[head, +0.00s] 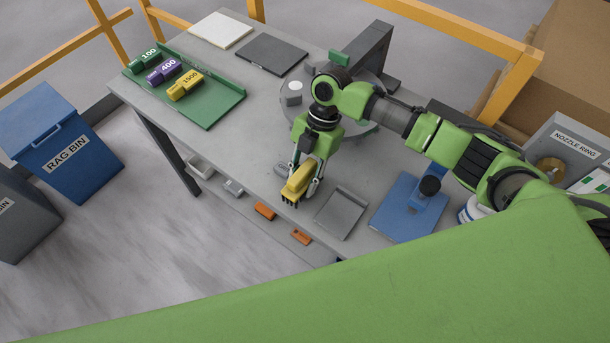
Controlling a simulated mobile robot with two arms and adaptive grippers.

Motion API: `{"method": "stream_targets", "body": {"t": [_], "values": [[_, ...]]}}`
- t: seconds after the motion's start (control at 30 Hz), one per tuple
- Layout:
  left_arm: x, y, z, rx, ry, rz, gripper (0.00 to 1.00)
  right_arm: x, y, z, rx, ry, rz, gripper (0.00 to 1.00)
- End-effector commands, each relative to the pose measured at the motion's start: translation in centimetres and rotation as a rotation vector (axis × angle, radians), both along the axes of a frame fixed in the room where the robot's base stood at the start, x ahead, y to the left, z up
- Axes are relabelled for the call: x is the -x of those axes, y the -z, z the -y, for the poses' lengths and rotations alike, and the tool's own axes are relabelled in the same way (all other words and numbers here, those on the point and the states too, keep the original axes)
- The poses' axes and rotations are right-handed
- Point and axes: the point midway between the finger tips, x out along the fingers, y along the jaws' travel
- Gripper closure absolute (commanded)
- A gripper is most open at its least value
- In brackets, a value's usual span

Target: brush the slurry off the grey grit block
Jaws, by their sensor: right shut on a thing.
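My right gripper (306,184) is shut on a yellow brush (297,182) with dark bristles pointing down, over the front part of the table. A small grey block (281,169), which looks like the grey grit block, lies just behind and left of the brush, partly hidden by it. I cannot tell whether the bristles touch anything, or see any slurry on the block. My left gripper is not in view.
A green tray (220,107) at the left holds green, purple and yellow blocks marked 100, 400 and 1500. A grey tray (342,213) and a blue stand (401,213) lie right of the brush. A round grey disc and grey upright stand behind my right arm. The table's left middle is clear.

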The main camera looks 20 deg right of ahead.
Motion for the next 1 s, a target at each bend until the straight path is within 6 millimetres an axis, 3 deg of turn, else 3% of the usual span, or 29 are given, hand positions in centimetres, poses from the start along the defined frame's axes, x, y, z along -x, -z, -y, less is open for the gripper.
{"method": "stream_targets", "body": {"t": [0.7,1.0], "values": [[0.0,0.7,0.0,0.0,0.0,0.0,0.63,-1.7,0.0,2.4,0.006,0.002,-0.002,0.95],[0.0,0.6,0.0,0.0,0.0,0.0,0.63,-1.7,-0.3,2.4,0.004,0.001,-0.002,0.95]]}}
